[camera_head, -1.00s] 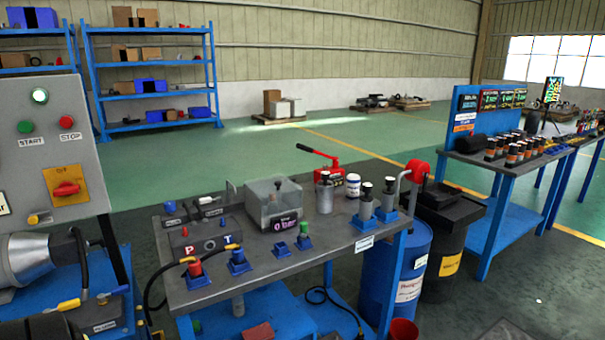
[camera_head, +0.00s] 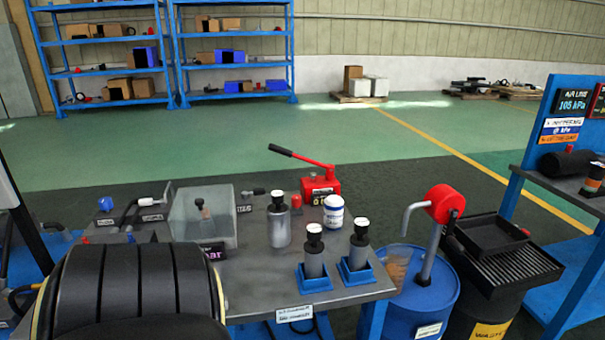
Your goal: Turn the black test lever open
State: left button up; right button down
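A small lever with a black end (camera_head: 259,191) sits on the bench top, just right of the clear box (camera_head: 203,217). A dark label (camera_head: 243,208) beside it is partly hidden by the box and too small to read surely. Another bent grey handle (camera_head: 163,196) with a black label stands left of the box. I cannot tell for certain which is the black test lever, or its open or shut position. Neither of my grippers shows.
A blue drum (camera_head: 403,300) with a red pump and a black bin (camera_head: 490,300) stand right.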

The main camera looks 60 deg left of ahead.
aim_at(257, 191)
jog(key=i, duration=1.15)
jog(key=u, duration=4.05)
